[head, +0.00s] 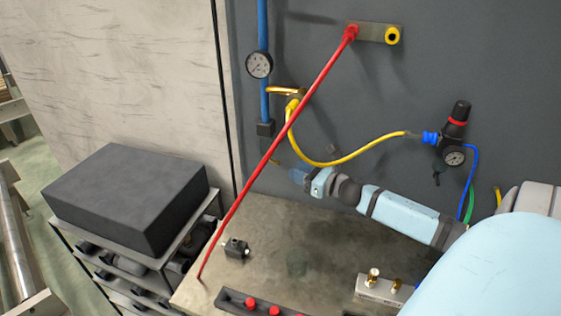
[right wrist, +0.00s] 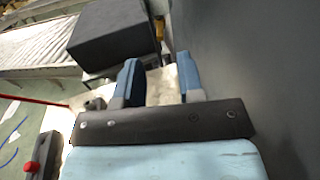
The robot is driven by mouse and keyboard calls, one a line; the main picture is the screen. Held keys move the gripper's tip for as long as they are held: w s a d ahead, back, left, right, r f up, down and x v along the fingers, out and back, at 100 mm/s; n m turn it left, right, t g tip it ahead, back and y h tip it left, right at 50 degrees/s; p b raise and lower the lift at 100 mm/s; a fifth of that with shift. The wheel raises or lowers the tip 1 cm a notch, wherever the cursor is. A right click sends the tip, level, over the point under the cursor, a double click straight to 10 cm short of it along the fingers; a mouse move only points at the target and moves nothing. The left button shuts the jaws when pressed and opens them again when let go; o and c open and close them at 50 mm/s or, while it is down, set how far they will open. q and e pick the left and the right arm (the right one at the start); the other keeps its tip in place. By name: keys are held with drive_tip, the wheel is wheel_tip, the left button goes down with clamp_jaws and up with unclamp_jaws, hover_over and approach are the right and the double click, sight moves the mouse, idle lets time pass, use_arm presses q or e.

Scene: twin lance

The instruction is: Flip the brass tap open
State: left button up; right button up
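A curved brass tap (head: 283,91) juts from the blue upright pipe on the grey wall, with a yellow fitting and hose at its end. My left gripper is not in view.
The yellow hose (head: 340,160) sags above my right gripper to a regulator (head: 455,130). A dark block (head: 125,195) stands left on a rack.

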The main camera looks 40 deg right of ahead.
sight(279, 163)
drive_tip(key=p+x, duration=0.1)
drive_tip(key=x, duration=0.5)
drive_tip(key=shift+w+a, duration=0.15)
drive_tip(key=shift+w, duration=0.15)
clamp_jaws()
